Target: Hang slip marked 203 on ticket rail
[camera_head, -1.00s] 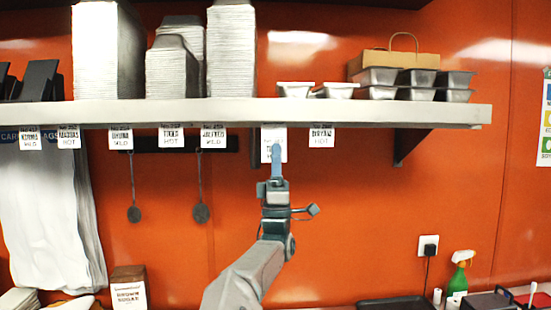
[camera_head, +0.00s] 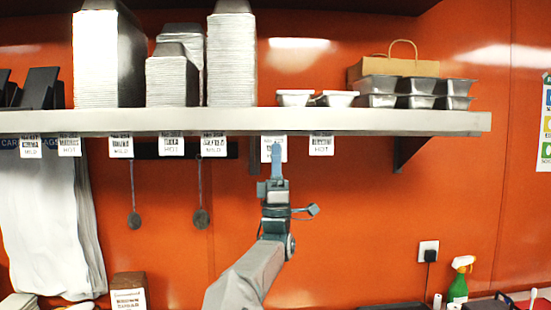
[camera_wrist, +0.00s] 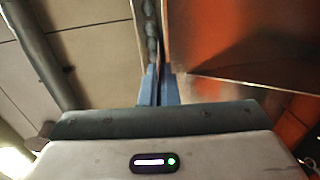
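A white slip (camera_head: 267,152) with dark print hangs upright at the tip of my gripper (camera_head: 276,150), and its number is too blurred to read. My gripper's blue fingers point up and lie close together in the head view, covering part of the slip. They also stand nearly together in the wrist view (camera_wrist: 159,88), with a thin line between them. The ticket rail is the front underside of the shelf (camera_head: 380,122). The held slip's top meets this edge in the picture; I cannot tell whether it touches. Its lower end is slightly below the neighbouring slips.
Several slips hang left of mine, and one slip (camera_head: 321,146) hangs close on its right. The shelf bears stacked containers (camera_head: 231,60), metal tins (camera_head: 375,88) and a paper bag (camera_head: 400,68). Two ladles (camera_head: 201,216) and white bags (camera_head: 50,220) hang below. A bracket (camera_head: 410,150) stands at right.

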